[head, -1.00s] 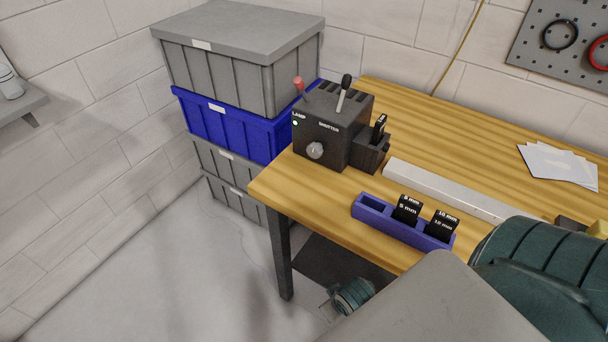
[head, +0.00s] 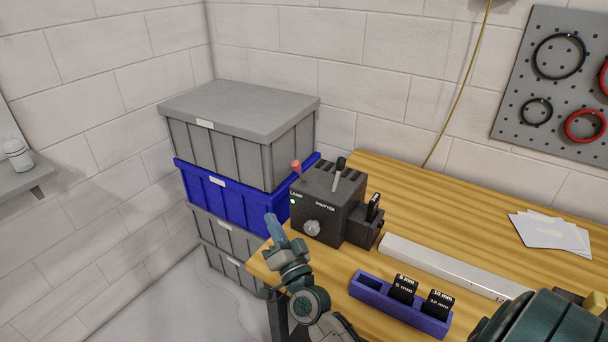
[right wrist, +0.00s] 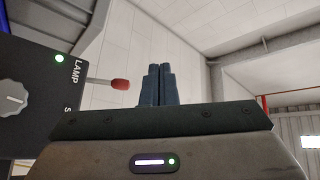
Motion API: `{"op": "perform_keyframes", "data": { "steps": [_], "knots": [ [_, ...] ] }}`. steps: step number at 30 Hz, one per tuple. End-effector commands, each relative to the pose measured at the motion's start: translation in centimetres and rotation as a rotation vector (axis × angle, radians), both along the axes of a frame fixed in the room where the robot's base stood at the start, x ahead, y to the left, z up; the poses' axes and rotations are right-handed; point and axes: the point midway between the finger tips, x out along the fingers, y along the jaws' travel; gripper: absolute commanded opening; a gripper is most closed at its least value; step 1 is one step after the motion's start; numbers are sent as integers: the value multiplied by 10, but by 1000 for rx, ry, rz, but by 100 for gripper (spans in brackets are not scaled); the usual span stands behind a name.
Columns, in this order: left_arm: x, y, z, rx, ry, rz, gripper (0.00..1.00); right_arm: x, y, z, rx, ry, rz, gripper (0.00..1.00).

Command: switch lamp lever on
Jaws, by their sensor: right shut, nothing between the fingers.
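A second lever (head: 339,168) with a black knob is on the SHUTTER side. My right gripper (head: 271,219) is shut and empty, just left of the box's front and lower than the red knob in the picture. In the right wrist view its fingers (right wrist: 155,83) are beside the red knob (right wrist: 120,85), with a gap between. My left gripper is not in view.
Stacked grey and blue crates (head: 232,196) stand behind and left of the box. A purple tray (head: 372,292) with black labelled pieces and a long pale bar (head: 440,262) lie on the bench. A dial (head: 312,228) is on the box front.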

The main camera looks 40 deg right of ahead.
Motion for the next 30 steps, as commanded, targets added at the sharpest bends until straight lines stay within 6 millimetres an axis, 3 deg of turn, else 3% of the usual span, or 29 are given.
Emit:
{"op": "perform_keyframes", "data": {
  "steps": [3, 9, 17, 30],
  "knots": [
    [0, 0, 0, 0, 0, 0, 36, 10, -39, 14, 176, -151, -160, 0],
    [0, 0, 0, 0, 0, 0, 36, 9, -88, 12, 391, -302, -391, 0],
    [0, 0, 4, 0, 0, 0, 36, 8, -109, 9, 468, -350, -490, 0],
    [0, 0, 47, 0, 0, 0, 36, 54, -167, 53, 464, -350, -489, 0]
  ]
}}
